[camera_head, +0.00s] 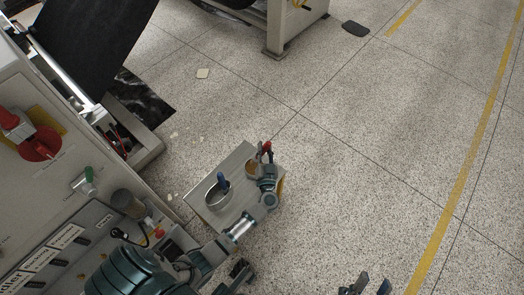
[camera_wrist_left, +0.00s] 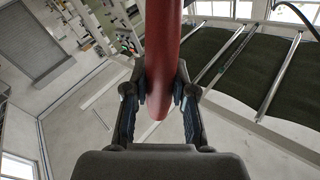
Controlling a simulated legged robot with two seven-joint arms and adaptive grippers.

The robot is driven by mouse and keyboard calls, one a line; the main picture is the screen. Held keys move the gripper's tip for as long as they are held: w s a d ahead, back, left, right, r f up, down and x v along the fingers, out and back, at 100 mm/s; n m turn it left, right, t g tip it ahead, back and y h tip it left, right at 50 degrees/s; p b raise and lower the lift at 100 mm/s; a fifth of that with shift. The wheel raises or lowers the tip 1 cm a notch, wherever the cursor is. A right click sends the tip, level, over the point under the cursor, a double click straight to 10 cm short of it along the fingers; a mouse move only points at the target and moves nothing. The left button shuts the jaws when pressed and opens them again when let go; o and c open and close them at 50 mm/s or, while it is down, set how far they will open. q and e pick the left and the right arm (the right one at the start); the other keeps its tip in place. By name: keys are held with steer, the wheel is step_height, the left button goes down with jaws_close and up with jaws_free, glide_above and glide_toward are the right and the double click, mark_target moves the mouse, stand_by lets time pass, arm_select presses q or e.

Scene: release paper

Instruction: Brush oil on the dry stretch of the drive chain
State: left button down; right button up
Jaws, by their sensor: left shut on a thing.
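My left gripper (camera_head: 266,160) is shut on a red handle (camera_head: 267,147) over the far right part of a small grey stand. In the left wrist view the red handle (camera_wrist_left: 163,50) passes between the two fingers and its rounded end shows. I take it for the oil brush; its bristles are hidden. A small pot with brownish contents (camera_head: 251,168) stands just left of the gripper; I cannot tell if the brush touches it. My right gripper (camera_head: 372,287) shows only its fingertips at the bottom edge, apart and empty. I cannot make out the drive chain.
The grey stand (camera_head: 240,158) also bears a metal pot (camera_head: 213,197) with a blue-handled tool (camera_head: 223,182). A machine panel (camera_head: 55,185) with a red switch (camera_head: 38,143) and green-tipped lever (camera_head: 88,174) fills the left.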

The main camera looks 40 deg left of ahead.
arm_select(q)
steer(key=shift+r+p, duration=0.65)
steer(key=shift+r, duration=0.15)
steer(key=shift+r+p, duration=1.15)
steer(key=shift+p, duration=0.15)
steer(key=shift+r, duration=0.15)
arm_select(e)
steer(key=w+f+n+g, duration=0.1)
steer(key=w+f+g, duration=0.3)
steer(key=f+g, duration=0.4)
steer(key=shift+w+a+f+g+h, duration=0.25)
steer(key=shift+f+g+h, duration=0.15)
steer(key=shift+g, duration=0.1)
steer(key=shift+w, duration=0.1)
